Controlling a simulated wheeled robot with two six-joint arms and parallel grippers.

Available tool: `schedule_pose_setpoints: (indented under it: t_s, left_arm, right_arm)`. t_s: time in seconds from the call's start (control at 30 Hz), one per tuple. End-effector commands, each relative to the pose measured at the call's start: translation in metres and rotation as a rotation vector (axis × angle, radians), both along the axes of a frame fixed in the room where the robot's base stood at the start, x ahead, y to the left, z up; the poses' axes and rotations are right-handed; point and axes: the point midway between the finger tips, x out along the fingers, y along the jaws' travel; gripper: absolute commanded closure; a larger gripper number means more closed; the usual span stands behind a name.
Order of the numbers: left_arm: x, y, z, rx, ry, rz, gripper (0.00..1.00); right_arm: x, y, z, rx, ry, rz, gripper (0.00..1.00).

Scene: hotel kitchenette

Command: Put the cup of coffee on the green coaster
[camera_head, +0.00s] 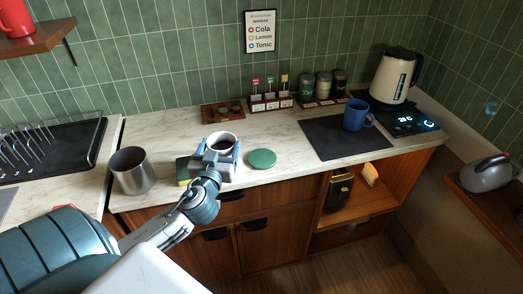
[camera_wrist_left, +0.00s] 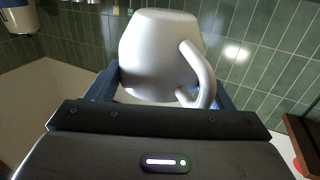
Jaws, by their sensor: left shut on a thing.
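The round green coaster (camera_head: 262,159) lies flat and bare on the counter, just right of the cup and gripper. My right gripper is not in view.
A steel container (camera_head: 132,171) and a green-yellow sponge (camera_head: 183,172) are left of the gripper. A brown tray (camera_head: 222,114) lies behind. A dark mat (camera_head: 320,142) with a blue mug (camera_head: 358,115) is farther right. The counter between coaster and mat is clear.

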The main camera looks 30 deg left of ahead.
Motion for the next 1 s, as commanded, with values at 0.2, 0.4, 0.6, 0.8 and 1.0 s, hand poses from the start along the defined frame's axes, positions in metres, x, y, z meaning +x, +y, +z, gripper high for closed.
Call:
schedule_pose_setpoints:
  t_s: [0.2, 0.4, 0.6, 0.8, 1.0]
  left_arm:
    - [0.029, -0.017, 0.000, -0.005, -0.005, 0.001, 0.62]
    - [0.058, -0.035, -0.002, -0.006, -0.004, -0.001, 0.62]
    - [0.089, -0.054, -0.007, -0.003, -0.004, -0.003, 0.62]
    - [0.106, -0.064, -0.009, 0.001, -0.003, -0.003, 0.62]
    - [0.106, -0.064, -0.030, 0.003, 0.000, -0.003, 0.62]
  right_arm:
    - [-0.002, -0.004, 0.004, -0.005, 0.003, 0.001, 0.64]
    - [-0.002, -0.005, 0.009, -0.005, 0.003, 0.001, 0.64]
    - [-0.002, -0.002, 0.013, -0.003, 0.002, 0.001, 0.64]
    - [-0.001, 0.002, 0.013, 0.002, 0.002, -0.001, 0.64]
    - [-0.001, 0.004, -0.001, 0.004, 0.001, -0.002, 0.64]
